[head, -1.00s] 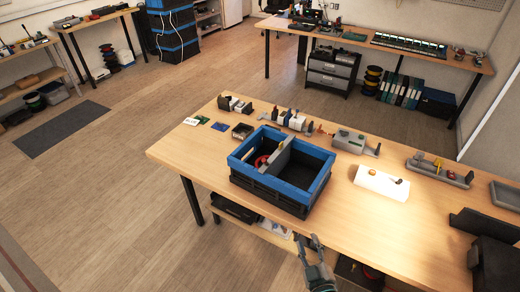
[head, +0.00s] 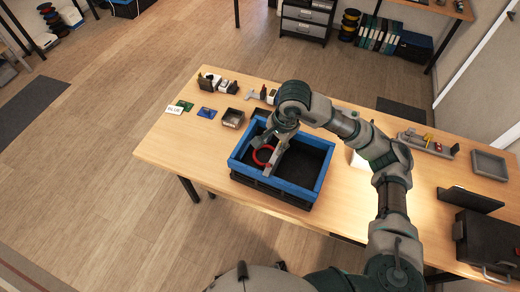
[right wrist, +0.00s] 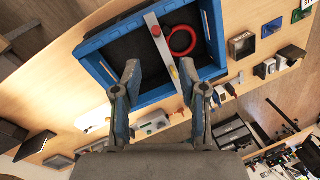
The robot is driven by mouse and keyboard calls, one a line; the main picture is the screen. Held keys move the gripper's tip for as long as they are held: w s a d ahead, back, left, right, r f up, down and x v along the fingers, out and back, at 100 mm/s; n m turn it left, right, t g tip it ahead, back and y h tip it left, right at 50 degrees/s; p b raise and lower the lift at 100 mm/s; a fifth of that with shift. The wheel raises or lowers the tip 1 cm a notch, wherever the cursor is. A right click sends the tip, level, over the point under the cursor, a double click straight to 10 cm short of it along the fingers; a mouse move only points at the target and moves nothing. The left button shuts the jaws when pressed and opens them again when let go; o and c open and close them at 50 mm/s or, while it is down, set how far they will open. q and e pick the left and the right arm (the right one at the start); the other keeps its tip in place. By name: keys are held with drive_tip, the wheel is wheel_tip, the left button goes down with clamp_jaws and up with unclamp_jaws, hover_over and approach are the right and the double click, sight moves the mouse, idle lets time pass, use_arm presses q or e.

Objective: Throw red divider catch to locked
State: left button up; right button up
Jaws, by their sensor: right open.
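A blue-rimmed black crate (head: 238,150) stands on the wooden table, and it fills the top of the right wrist view (right wrist: 92,45). I cannot tell which position the red part is in. A red ring (head: 262,156) lies beside the divider. My right gripper (right wrist: 160,74) is open above the crate, its fingers on either side of the divider's lower end, with no contact clear. My left gripper is out of view.
Small parts and a white label card (head: 174,110) lie left of and behind the crate. A grey tray (head: 489,164) and a black case (head: 485,243) are at the right. My right arm hides part of the table behind the crate.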

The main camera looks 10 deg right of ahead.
hover_over(268, 164)
drive_tip(key=d, duration=0.2)
wheel_tip(268, 164, down, 11)
drive_tip(key=f, duration=0.2)
drive_tip(key=a+f+p, duration=0.1)
drive_tip(key=a+f, duration=0.1)
drive_tip(key=f, duration=0.1)
drive_tip(key=shift+f, duration=0.35)
drive_tip(key=shift+d, duration=0.1)
drive_tip(key=shift+d, duration=0.1)
drive_tip(key=shift+c, duration=0.2)
